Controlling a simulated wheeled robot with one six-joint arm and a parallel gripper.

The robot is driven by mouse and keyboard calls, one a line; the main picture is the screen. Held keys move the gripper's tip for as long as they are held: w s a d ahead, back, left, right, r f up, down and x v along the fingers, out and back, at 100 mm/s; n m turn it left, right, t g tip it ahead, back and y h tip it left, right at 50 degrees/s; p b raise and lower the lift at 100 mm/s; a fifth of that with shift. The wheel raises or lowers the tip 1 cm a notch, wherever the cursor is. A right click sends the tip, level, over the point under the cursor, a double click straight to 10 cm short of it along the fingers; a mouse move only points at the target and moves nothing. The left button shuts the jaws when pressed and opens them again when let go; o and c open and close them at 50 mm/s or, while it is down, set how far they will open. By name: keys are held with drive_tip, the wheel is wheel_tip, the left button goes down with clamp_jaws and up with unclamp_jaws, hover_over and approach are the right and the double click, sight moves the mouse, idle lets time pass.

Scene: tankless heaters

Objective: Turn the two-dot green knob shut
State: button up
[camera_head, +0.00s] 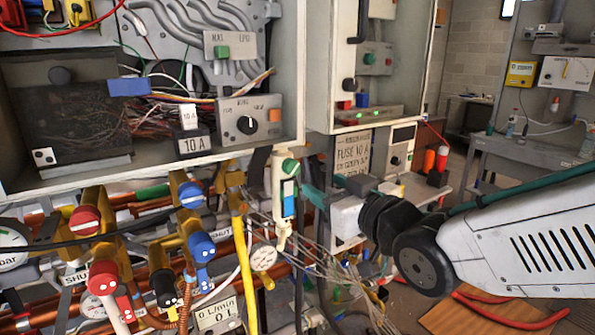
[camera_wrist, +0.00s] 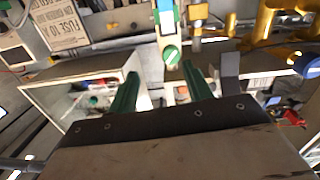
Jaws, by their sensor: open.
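A round green knob (camera_head: 290,166) with a pale band across its face sits at the top of a white valve body with a blue section, right of the yellow pipe. I cannot make out dots on it. In the wrist view the green knob (camera_wrist: 171,54) shows ahead of the fingers, roughly between their lines. My gripper (camera_wrist: 162,82) is open, its two green fingers apart with nothing between them. In the head view my gripper (camera_head: 312,193) is just right of the valve, partly hard to tell from the clutter; the knob appears beyond the fingertips, not touched.
Red knobs (camera_head: 84,220) and blue knobs (camera_head: 201,246) stand on pipes at the left. A yellow pipe (camera_head: 241,270) runs close by the valve. Loose wires (camera_head: 325,265) hang below my gripper. An open heater cabinet (camera_head: 302,75) overhangs the valve.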

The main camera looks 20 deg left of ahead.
sight(294, 169)
drive_tip(key=shift+y, duration=0.4)
drive_tip(key=x, duration=0.5)
drive_tip(key=s+a+x, duration=0.1)
drive_tip(key=x, duration=0.2)
drive_tip(key=shift+w+a+r, duration=0.1)
drive_tip(key=shift+a+r, duration=0.05)
drive_tip(key=shift+r, duration=0.05)
drive_tip(key=c, duration=1)
